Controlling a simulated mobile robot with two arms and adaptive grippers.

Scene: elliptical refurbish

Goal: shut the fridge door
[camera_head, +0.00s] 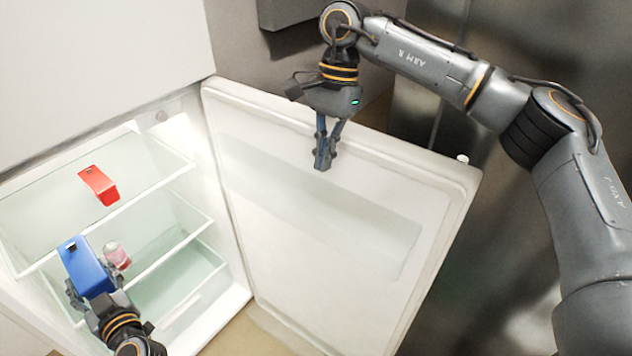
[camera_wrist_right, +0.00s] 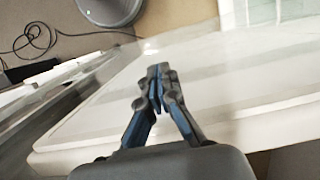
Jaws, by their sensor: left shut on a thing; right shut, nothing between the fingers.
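The fridge door (camera_head: 300,215) stands wide open in the head view, hinged at the fridge's right side. It also shows in the right wrist view (camera_wrist_right: 230,85). The fridge (camera_head: 225,275) is open at the left, with shelves inside. My right gripper (camera_head: 323,165) is shut and empty, in front of the door's inner face near its top edge; I cannot tell whether it touches. It also shows in the right wrist view (camera_wrist_right: 157,75). My left gripper (camera_head: 95,298) is shut on a blue box (camera_head: 87,265) at the fridge opening; its fingers are partly hidden.
A red item (camera_head: 99,186) is on the upper shelf. A pink-and-white item (camera_head: 117,256) is inside behind the blue box. A dark cable (camera_wrist_right: 35,40) and a round grey object (camera_wrist_right: 110,8) lie on the floor.

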